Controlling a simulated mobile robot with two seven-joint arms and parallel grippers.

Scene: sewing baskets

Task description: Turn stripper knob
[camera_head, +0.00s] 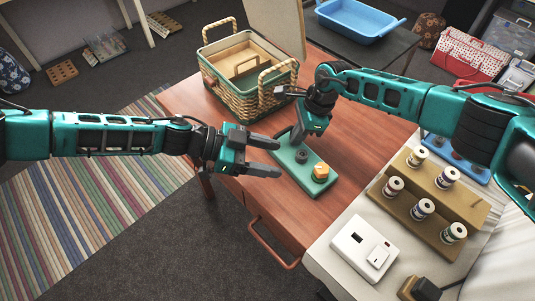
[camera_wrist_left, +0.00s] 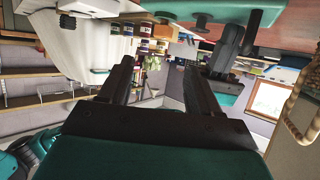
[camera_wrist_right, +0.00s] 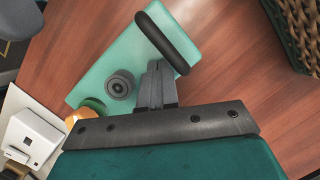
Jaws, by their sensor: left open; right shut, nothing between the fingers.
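A flat green device (camera_head: 300,178) lies on the wooden table, with a dark round knob (camera_head: 301,156) and a yellow-orange block-like knob (camera_head: 321,172) on top. In the right wrist view the green device (camera_wrist_right: 92,82) also shows a thick dark bar (camera_wrist_right: 168,42) across one end, the dark knob (camera_wrist_right: 120,84) and part of the orange piece (camera_wrist_right: 82,117). My right gripper (camera_wrist_right: 158,66) is shut and empty, over the device between the bar and the dark knob; contact cannot be told. My left gripper (camera_head: 280,158) is open and empty, left of the device near the table edge.
A wicker basket (camera_head: 230,85) with a wooden insert stands behind the device. A tan spool rack (camera_head: 425,205) and a white box with a switch (camera_head: 350,240) stand to the right. A drawer handle (camera_head: 265,245) sticks out in front. Bare tabletop (camera_head: 190,100) lies at the left.

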